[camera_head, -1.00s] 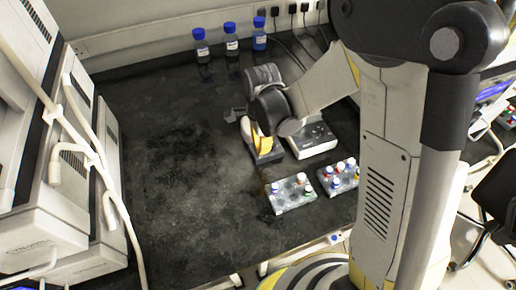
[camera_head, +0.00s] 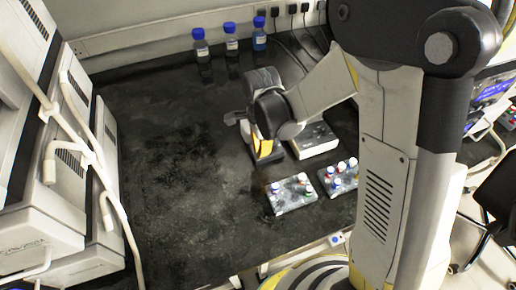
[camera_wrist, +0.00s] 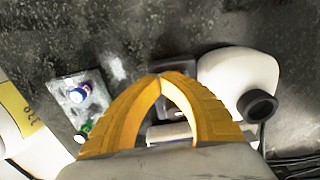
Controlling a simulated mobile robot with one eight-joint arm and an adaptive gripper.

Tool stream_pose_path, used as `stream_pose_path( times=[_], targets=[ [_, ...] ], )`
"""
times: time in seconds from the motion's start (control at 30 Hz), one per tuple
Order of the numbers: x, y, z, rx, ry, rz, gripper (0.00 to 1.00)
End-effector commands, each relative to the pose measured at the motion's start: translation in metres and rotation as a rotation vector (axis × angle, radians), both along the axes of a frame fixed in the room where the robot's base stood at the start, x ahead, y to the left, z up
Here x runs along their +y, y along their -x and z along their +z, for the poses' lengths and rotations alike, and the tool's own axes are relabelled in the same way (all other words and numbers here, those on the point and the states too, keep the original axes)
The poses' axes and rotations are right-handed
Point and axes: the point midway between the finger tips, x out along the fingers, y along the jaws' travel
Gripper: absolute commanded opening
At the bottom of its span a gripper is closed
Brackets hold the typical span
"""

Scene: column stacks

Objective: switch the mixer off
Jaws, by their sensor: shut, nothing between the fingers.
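The mixer seems to be the white rounded body (camera_wrist: 235,72) with a black round cup (camera_wrist: 258,105), at the right in the wrist view. In the head view my wrist hides most of it. My gripper (camera_wrist: 165,78) has yellow fingers that meet at the tips, with nothing between them. The fingertips are just left of the white body in the wrist view; whether they touch it I cannot tell. A small dark grey part lies beneath the fingers. In the head view my gripper (camera_head: 263,148) points down at the bench. No switch can be made out.
Two vial racks (camera_head: 293,206) stand at the bench's front right. A white flat device (camera_head: 318,143) sits right of my gripper. Three blue-capped bottles (camera_head: 231,43) stand at the back. White instruments (camera_head: 40,210) line the left. The black bench (camera_head: 165,180) is clear at centre left.

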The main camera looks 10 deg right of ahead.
Motion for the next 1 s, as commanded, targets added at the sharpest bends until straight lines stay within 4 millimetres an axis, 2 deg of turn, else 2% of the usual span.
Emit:
stream_pose_path(
  times=[0.37, 0.9, 1.0],
  targets=[
    [0.0, 0.0, -0.001, 0.0, 0.0, 0.0, 0.0],
    [0.0, 0.0, 0.045, 0.0, 0.0, 0.0, 0.0],
    [0.0, 0.0, 0.048, 0.0, 0.0, 0.0, 0.0]
  ],
)
